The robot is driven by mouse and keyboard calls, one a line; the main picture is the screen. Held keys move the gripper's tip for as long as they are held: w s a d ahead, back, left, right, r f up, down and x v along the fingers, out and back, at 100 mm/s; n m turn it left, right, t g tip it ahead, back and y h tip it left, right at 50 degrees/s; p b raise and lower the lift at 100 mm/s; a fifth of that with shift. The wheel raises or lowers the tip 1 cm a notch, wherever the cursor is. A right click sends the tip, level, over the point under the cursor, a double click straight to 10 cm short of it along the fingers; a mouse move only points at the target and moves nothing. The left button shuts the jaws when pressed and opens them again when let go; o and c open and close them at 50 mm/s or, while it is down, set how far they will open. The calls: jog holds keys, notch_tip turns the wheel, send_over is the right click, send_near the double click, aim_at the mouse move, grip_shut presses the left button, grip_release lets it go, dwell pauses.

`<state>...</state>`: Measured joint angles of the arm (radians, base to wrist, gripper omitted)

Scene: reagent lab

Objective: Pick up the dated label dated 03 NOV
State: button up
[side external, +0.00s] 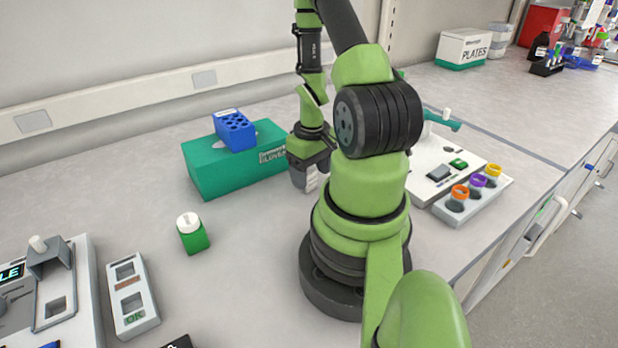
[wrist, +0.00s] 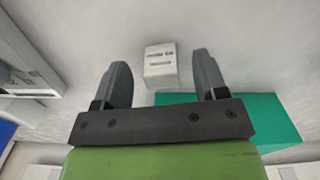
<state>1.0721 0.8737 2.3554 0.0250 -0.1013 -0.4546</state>
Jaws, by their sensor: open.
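A small white block with dark printed lines (wrist: 160,65) lies on the bench in the wrist view, and its print is too small to read, so I cannot tell whether it is the 03 NOV label. My gripper (wrist: 161,76) is open, its two grey fingers apart on either side of the block in the picture, with no visible contact. In the side external view my gripper (side external: 305,178) is low by the right end of the green glove box. A pale striped piece (side external: 312,179) shows beside it, partly hidden by my arm.
The green glove box (side external: 215,175) carries a blue tube rack (side external: 235,130). A tray with coloured caps (side external: 473,195) is right of my arm. Bench between bottle and arm is clear.

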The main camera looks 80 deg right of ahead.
jog(key=shift+f, duration=1.3)
jog(key=shift+c, duration=0.2)
jog(key=c, duration=0.9)
jog(key=shift+r, duration=0.15)
jog(key=shift+c, duration=0.2)
